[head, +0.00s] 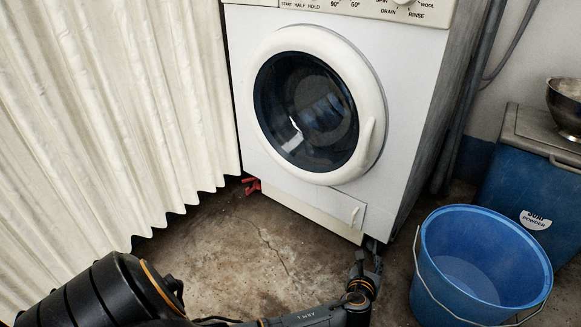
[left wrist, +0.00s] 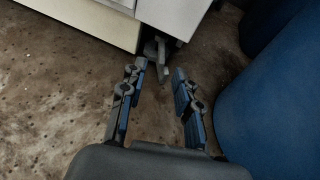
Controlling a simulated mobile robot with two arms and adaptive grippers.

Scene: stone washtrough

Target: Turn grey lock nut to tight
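A small grey piece, which looks like the lock nut (left wrist: 152,49), is at the foot under the front right corner of the white washing machine (head: 410,130). In the left wrist view it lies just beyond my fingertips, slightly left of the middle of the gap. My left gripper (left wrist: 160,68) is open, with its two fingers apart and nothing between them. In the head view my left gripper (head: 367,262) is low at that same corner and largely hides the foot. I cannot tell whether a finger touches the nut. My right gripper is out of view.
A blue bucket (head: 440,270) with a wire handle stands close to the right of my left gripper. A blue container (head: 500,180) marked powder is behind it, with a metal bowl (head: 566,105) on top. A pale curtain (head: 110,120) hangs at left. Bare floor (head: 240,260) lies before the machine.

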